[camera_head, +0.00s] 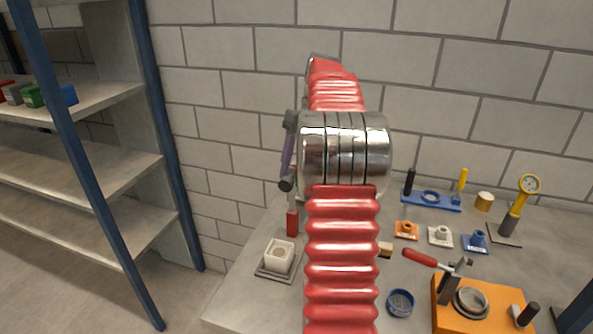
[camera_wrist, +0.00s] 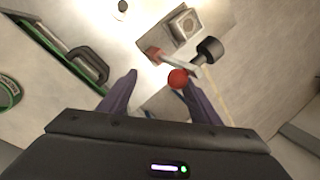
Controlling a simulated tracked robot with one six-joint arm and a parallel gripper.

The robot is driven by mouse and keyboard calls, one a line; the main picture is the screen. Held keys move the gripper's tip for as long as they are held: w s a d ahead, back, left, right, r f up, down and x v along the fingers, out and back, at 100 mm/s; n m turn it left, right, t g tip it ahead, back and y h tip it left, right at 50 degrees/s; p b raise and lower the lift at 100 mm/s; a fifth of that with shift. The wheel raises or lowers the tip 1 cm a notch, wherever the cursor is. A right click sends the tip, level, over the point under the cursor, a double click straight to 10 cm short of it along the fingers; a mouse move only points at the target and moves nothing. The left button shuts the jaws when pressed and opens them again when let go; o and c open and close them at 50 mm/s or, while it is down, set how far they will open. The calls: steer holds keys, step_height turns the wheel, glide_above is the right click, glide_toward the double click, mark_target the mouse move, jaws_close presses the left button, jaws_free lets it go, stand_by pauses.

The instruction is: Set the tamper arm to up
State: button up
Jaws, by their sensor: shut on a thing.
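The tamper stands on a plate with a pale square block (camera_head: 279,254), left of my arm in the head view; the block (camera_wrist: 183,24) is near the top of the wrist view. A red post (camera_head: 293,222) rises beside it. The tamper arm (camera_wrist: 182,64) has a black cylindrical head (camera_wrist: 208,50) and a red ball knob (camera_wrist: 178,78). The head (camera_head: 286,184) appears raised above the block. My gripper (camera_wrist: 157,80) is shut on the tamper arm by the red knob, which shows beside the right finger; the exact contact is unclear. In the head view my gripper (camera_head: 288,150) is partly hidden.
An orange box (camera_head: 455,318) with a red-handled lever (camera_head: 420,258) stands on the bench to the right. Small coloured blocks, a blue tool holder (camera_head: 431,200) and a yellow gauge (camera_head: 529,184) stand behind. A shelf rack (camera_head: 100,100) is at left.

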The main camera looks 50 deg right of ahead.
steer(key=v, duration=0.7)
steer(key=shift+r, duration=0.15)
stand_by(0.7)
steer(key=a+r+n+t+h, duration=0.2)
steer(key=a+h, duration=0.1)
steer(key=a, duration=2.2)
steer(key=s+a+f+n+t, duration=0.1)
steer(key=s+a+f, duration=0.5)
steer(key=a, duration=0.2)
steer(key=s+a+f+n+t, duration=0.1)
steer(key=s+a+f+t, duration=0.1)
steer(key=s+a+f, duration=0.4)
steer(key=s+a, duration=0.1)
steer(key=a, duration=0.1)
steer(key=shift+a+h, duration=0.3)
steer(key=shift+a, duration=0.1)
